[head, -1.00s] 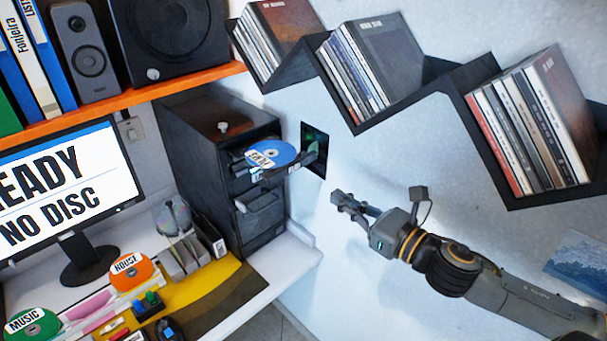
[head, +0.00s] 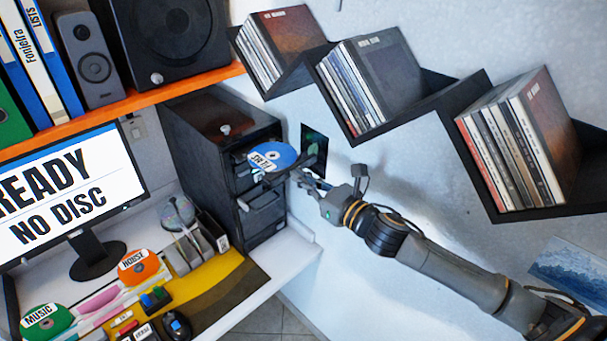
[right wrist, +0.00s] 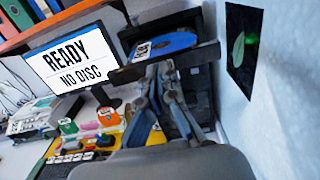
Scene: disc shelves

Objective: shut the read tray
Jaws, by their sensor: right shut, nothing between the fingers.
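The read tray (head: 274,177) sticks out of the front of the black tower (head: 214,150). A blue disc (head: 277,155) with a white label lies on it. My right gripper (head: 302,178) is shut and empty, close to the tray's outer end; whether it touches cannot be told. In the right wrist view the tray (right wrist: 205,54) crosses just beyond my fingers (right wrist: 162,85), with the blue disc (right wrist: 172,42) on it. My left gripper is not in view.
The monitor (head: 70,185) reads "READY NO DISC". A lower drawer front (head: 262,215) sits below the tray. Zigzag wall shelves (head: 405,110) with disc cases hang above my right arm. Music and House discs and a caddy stand on the desk. A dark wall panel (head: 314,145) is behind the tray.

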